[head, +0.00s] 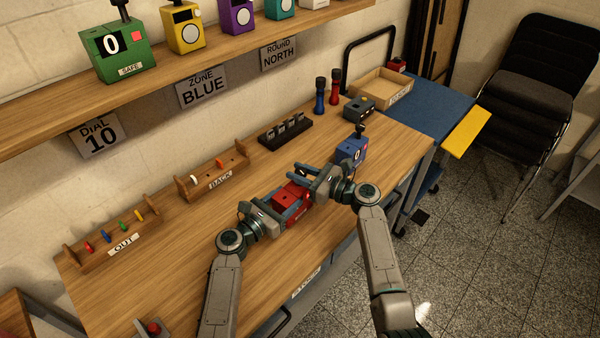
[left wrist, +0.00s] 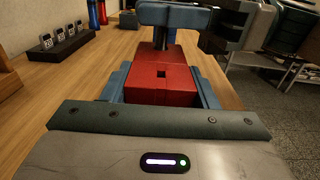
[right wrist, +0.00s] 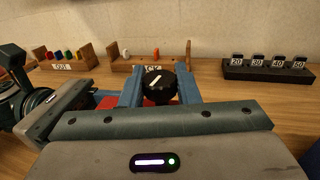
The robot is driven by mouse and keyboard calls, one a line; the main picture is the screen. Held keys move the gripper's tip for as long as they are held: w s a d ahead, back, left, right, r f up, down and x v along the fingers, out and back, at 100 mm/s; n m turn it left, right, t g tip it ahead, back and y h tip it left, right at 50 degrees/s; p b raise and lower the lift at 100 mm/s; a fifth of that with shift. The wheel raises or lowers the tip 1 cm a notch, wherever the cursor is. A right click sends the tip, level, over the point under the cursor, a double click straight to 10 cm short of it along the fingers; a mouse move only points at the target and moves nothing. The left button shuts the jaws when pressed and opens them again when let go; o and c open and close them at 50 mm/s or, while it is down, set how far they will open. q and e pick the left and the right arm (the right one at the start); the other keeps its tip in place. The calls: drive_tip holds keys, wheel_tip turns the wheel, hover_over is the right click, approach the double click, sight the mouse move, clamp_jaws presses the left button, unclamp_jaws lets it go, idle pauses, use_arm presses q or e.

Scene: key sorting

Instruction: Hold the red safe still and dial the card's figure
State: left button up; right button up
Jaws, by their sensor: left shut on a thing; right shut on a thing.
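The red safe (head: 291,193) sits on the bench between my two grippers. In the left wrist view, the safe (left wrist: 150,90) shows a small dark square hole in its top. My left gripper (head: 283,206) is shut on the safe's sides. My right gripper (head: 306,183) is at its far end. In the right wrist view, a black dial knob (right wrist: 158,85) with a white pointer mark is between the fingers, with red behind it. The pointer leans up to the right; its figure cannot be read. A wall card (head: 100,136) reads "DIAL 10".
A blue safe (head: 350,152) stands close beyond my right gripper. The OUT rack (head: 115,238), BACK rack (head: 215,176) and a black block of numbered tags (head: 285,132) line the back. Other safes stand on the shelf (head: 215,57). The bench's front left is mostly clear.

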drive_tip(key=shift+m+t+h, duration=2)
drive_tip(key=shift+t+h, duration=0.1)
drive_tip(key=shift+t, duration=0.2)
drive_tip(key=o, duration=1)
drive_tip(key=shift+d, duration=0.1)
drive_tip(key=v, duration=1.2)
drive_tip(key=shift+c, duration=0.2)
